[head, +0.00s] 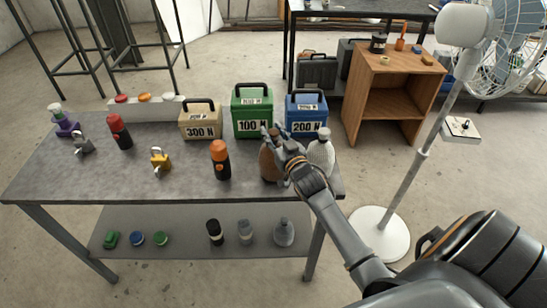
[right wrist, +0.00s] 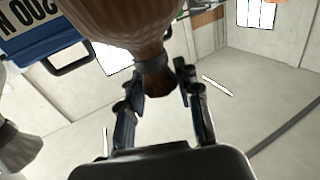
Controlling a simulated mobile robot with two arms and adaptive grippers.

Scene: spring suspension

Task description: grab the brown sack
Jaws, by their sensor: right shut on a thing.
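The brown sack (head: 268,164) stands on the grey table near its right end. My right gripper (head: 277,143) is shut on its upper part in the head view. In the right wrist view the brown sack (right wrist: 122,22) hangs large at the top, its tied neck between the fingers of my right gripper (right wrist: 160,85). The gripper covers part of the sack in the head view. My left gripper is not in view.
A white sack (head: 321,155) stands close right of my gripper. Behind are a blue 200 N box (head: 306,112), a green 100 N box (head: 252,112) and a tan 300 N box (head: 200,122). An orange-capped black bottle (head: 221,162) stands to the left. A fan pole (head: 410,165) rises right of the table.

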